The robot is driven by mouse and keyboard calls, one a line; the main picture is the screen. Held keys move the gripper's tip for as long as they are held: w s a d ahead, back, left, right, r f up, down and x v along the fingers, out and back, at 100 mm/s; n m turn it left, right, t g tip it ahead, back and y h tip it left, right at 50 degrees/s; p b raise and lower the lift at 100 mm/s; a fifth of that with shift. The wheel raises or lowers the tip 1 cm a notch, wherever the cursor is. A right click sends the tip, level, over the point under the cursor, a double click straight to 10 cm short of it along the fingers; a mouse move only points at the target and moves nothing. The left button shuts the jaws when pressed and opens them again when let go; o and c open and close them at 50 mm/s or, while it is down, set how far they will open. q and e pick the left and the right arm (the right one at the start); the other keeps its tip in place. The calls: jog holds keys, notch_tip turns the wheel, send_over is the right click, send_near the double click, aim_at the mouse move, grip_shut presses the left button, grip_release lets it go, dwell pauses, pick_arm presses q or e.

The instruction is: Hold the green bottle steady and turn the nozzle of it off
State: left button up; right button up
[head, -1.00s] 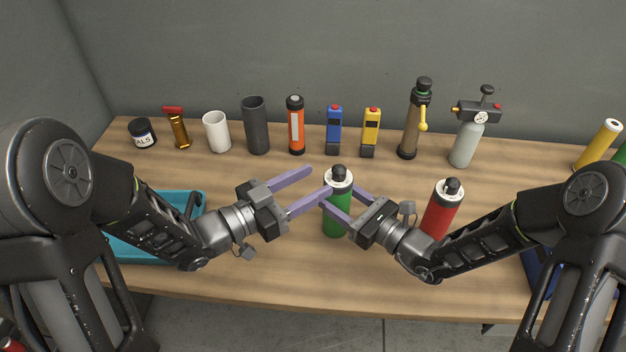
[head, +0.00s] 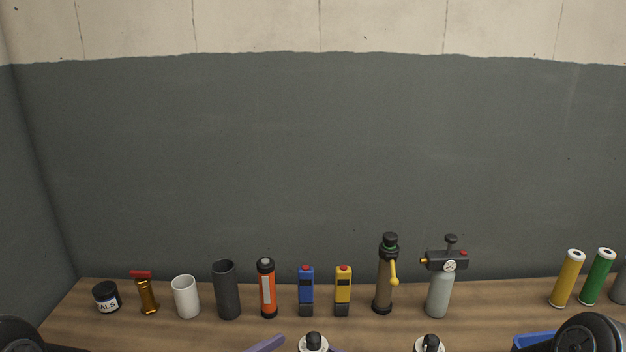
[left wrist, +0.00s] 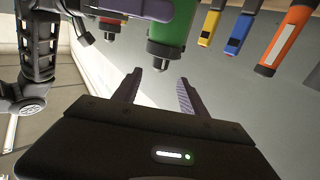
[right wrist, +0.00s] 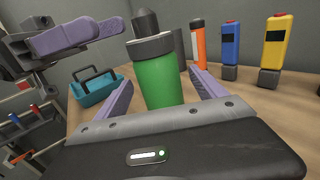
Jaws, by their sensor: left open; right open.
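The green bottle (right wrist: 160,82) stands upright on the table, with a grey collar and dark nozzle (right wrist: 147,24) on top. In the head view only its top (head: 313,343) shows, at the bottom edge. My right gripper (right wrist: 162,78) is open, with one finger on each side of the bottle's body; contact cannot be told. My left gripper (left wrist: 160,77) is open and empty, its fingers pointing toward the nozzle (left wrist: 160,54) but apart from it. The green body (left wrist: 170,25) also shows in the left wrist view. One left finger (head: 267,344) peeks into the head view.
A similar bottle top (head: 429,344) shows to the right. Behind stand a grey canister (head: 440,293), a brown pump (head: 384,290), yellow (head: 343,290) and blue (head: 306,291) devices and an orange cylinder (head: 267,289). A teal tray (right wrist: 97,90) sits at the side.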

jog(key=v, duration=0.9)
jog(key=shift+s+d, duration=0.2)
jog(key=shift+d, duration=0.1)
